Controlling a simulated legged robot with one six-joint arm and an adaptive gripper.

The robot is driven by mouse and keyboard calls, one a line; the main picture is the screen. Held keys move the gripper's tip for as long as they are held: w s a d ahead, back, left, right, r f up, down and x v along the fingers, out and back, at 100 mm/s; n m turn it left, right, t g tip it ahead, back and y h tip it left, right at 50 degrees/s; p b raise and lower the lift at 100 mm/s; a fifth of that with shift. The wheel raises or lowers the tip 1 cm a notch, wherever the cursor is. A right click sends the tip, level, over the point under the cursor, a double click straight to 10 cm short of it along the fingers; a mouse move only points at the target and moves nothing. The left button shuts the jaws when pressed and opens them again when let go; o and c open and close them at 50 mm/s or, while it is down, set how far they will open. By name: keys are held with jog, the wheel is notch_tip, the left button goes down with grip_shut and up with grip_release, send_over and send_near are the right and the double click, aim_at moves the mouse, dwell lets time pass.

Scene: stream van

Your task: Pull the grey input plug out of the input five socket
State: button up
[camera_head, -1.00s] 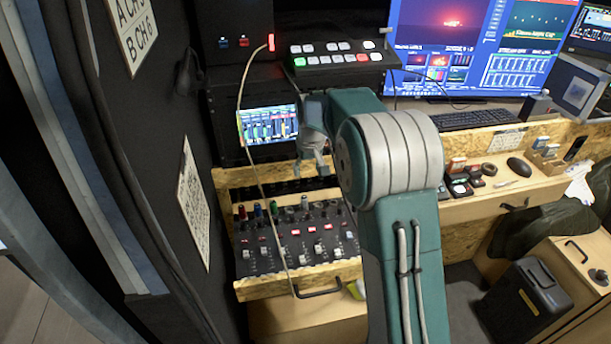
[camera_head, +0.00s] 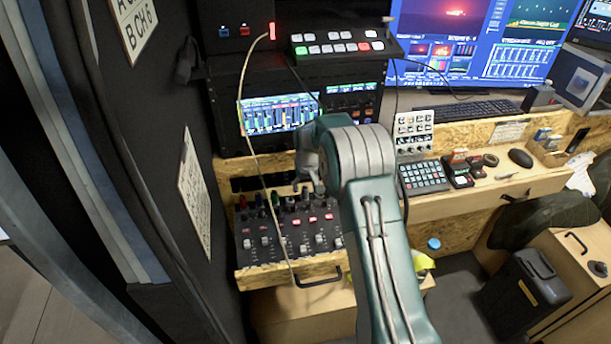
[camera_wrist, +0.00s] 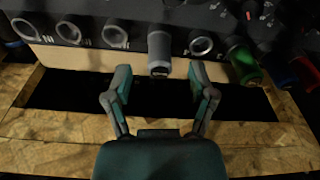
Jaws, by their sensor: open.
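The grey input plug (camera_wrist: 159,53) stands in a socket of the row along the mixer's edge, in the wrist view. An empty socket lies on each side of it. My gripper (camera_wrist: 160,84) is open, with one finger on each side of the plug's near end; a gap shows on both sides. In the head view my gripper (camera_head: 314,182) is over the mixer's far edge, at the socket row. The black mixer (camera_head: 285,232) lies in a wooden drawer. My gripper partly hides the socket row there, so the grey plug is not clear.
A green plug (camera_wrist: 243,65) stands beyond the empty socket on the right, with red and blue plugs past it. A wooden board (camera_wrist: 150,155) and a dark gap lie below the row. A pale cable (camera_head: 262,175) hangs down across the mixer's left part.

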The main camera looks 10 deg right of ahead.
jog(key=shift+w+f, duration=0.15)
jog(key=shift+f, duration=0.9)
jog(key=shift+c, duration=0.2)
grip_shut()
